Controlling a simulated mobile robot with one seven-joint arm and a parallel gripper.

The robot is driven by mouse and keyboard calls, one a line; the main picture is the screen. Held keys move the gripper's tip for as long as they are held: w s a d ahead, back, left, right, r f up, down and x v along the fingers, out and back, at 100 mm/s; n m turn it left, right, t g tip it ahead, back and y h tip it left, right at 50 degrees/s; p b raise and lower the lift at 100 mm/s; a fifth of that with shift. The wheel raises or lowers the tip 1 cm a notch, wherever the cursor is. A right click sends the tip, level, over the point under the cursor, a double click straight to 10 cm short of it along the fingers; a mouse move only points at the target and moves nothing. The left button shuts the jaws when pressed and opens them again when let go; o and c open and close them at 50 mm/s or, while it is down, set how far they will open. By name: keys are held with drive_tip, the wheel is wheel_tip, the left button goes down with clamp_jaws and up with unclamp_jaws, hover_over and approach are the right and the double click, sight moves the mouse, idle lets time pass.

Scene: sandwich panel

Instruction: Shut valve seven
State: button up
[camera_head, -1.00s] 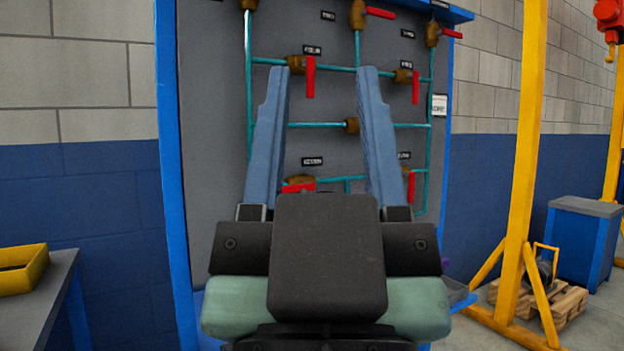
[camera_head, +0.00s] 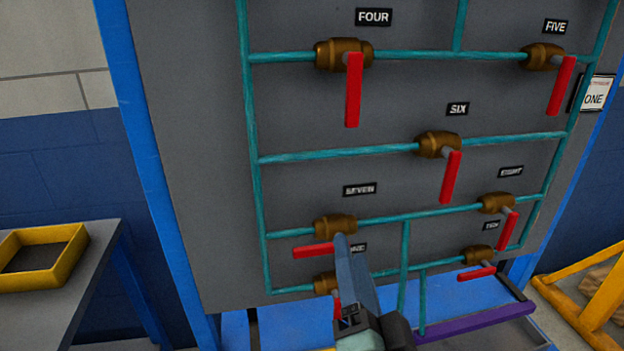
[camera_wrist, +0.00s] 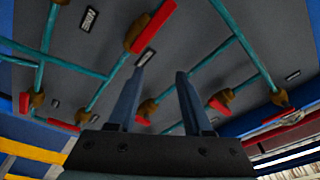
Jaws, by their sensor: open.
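Valve seven is a brass body (camera_head: 336,226) under the label SEVEN (camera_head: 359,190), on a teal pipe at the panel's lower left. Its red handle (camera_head: 314,250) points left, roughly along the pipe. My gripper (camera_head: 342,243) comes up from below. In the head view one blue finger shows clearly, its tip overlapping the lower right of valve seven; I cannot tell whether it touches. The wrist view shows both fingers (camera_wrist: 158,76) apart with nothing between them. Valves also show there, but I cannot tell which is seven.
Valve nine (camera_head: 325,284), just below, is partly hidden by my finger. Valve six (camera_head: 437,145) has its handle down, up and right. Valves eight (camera_head: 496,203) and ten (camera_head: 478,256) are at right. A table with a yellow tray (camera_head: 45,279) stands left.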

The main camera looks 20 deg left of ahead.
sight(309, 249)
drive_tip(key=s+a+f+m+g+y+p, duration=0.1)
drive_tip(key=s+a+f+m+g+p, duration=0.15)
drive_tip(key=s+m+p, duration=0.35)
drive_tip(key=shift+n, duration=0.3)
drive_tip(key=p+x, duration=0.1)
drive_tip(key=x, duration=0.3)
drive_tip(key=p+x, duration=0.1)
drive_tip(key=x, duration=0.4)
drive_tip(key=d+p+x, duration=0.1)
drive_tip(key=x, duration=0.3)
drive_tip(key=shift+w+a+f, duration=0.25)
drive_tip(key=shift+w+f, duration=0.05)
drive_tip(key=shift+w, duration=0.25)
drive_tip(key=shift+c, duration=0.2)
clamp_jaws()
